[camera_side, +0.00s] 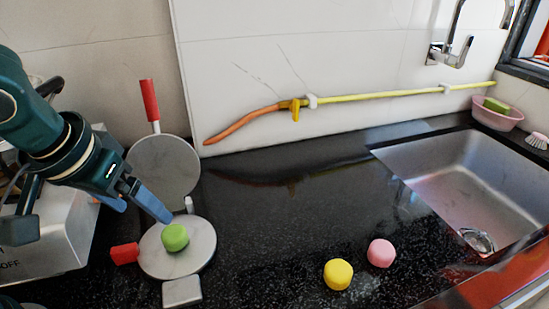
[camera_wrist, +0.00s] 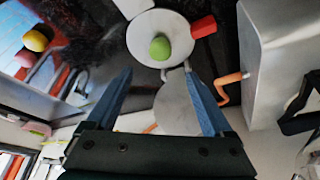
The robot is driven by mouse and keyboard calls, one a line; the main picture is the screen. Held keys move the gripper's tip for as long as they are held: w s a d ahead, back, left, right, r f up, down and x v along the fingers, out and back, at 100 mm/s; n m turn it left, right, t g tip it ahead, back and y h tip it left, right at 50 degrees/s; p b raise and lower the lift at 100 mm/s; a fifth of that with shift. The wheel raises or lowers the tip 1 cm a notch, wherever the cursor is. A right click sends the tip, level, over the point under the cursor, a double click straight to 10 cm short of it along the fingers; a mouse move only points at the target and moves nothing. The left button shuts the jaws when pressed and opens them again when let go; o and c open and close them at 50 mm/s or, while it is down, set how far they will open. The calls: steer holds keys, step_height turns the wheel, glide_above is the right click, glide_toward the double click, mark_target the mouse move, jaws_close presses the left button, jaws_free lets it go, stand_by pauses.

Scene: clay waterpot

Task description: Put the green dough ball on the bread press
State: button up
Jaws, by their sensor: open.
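The green dough ball (camera_side: 175,237) rests on the round lower plate of the bread press (camera_side: 200,257). The press is open, with its upper plate (camera_side: 163,170) raised behind and a red-tipped handle standing up. In the wrist view the green ball (camera_wrist: 160,48) sits near the middle of the lower plate (camera_wrist: 140,40). My gripper (camera_side: 145,205) is above and behind the plate, close to the ball in the side picture. In the wrist view its blue fingers (camera_wrist: 163,85) are spread and empty, with the ball beyond the tips and apart from them.
A yellow ball (camera_side: 338,274) and a pink ball (camera_side: 381,253) lie on the black counter to the right. A steel sink (camera_side: 470,185) is farther right, with a pink bowl (camera_side: 497,115) behind it. A metal box (camera_side: 60,235) stands left of the press. The middle counter is clear.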

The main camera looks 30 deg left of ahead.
steer(key=s+a+r+m+t, duration=0.1)
steer(key=s+a+r+m, duration=0.1)
steer(key=s+a, duration=0.2)
steer(key=shift+s+h, duration=0.4)
steer(key=shift+s, duration=0.75)
